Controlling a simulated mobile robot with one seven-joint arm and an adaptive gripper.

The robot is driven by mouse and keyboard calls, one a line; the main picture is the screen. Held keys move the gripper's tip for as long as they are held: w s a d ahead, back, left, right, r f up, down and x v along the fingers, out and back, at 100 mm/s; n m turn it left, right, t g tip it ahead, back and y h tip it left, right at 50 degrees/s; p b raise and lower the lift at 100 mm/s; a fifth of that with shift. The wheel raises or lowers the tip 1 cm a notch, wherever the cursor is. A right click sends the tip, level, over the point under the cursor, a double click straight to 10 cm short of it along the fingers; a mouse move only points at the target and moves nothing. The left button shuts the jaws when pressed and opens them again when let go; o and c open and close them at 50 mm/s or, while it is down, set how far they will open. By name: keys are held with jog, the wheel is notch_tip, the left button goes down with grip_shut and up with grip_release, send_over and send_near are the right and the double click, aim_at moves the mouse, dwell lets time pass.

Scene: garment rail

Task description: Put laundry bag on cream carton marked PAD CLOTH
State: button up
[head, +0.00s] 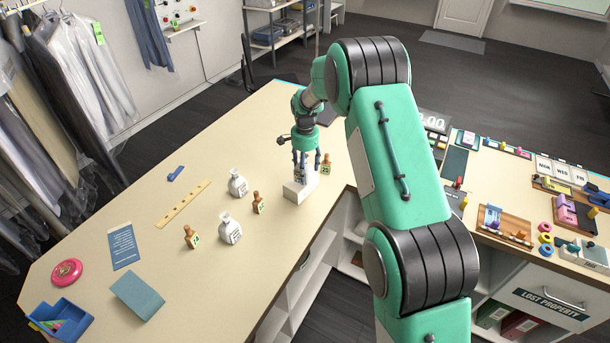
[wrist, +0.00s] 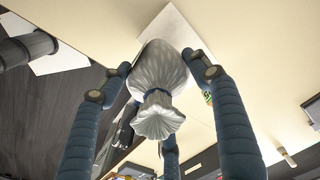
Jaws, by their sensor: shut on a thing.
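My gripper (head: 304,166) points down over the counter. In the wrist view its blue fingers (wrist: 160,85) are shut around a white laundry bag (wrist: 158,68) with a tied neck and flared top. In the head view the fingers mostly hide the bag. A pale carton (head: 299,193) stands directly below the gripper near the counter's inner edge; no marking on it can be read. Its pale surface also shows behind the bag in the wrist view (wrist: 178,28). I cannot tell whether the bag touches the carton.
Two other white bags (head: 238,184) (head: 230,230) stand on the counter (head: 110,205) to the left. Small wooden-topped items (head: 258,204) (head: 191,237) stand near them, and another (head: 326,166) is just right of my gripper. A yellow ruler (head: 184,204) lies farther left.

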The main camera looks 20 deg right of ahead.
jog(key=shift+f, duration=1.75)
jog(key=shift+f, duration=0.15)
jog(key=o, duration=1.3)
jog(key=shift+o, duration=0.2)
notch_tip(320, 180, up, 12)
jog(key=shift+r, duration=0.15)
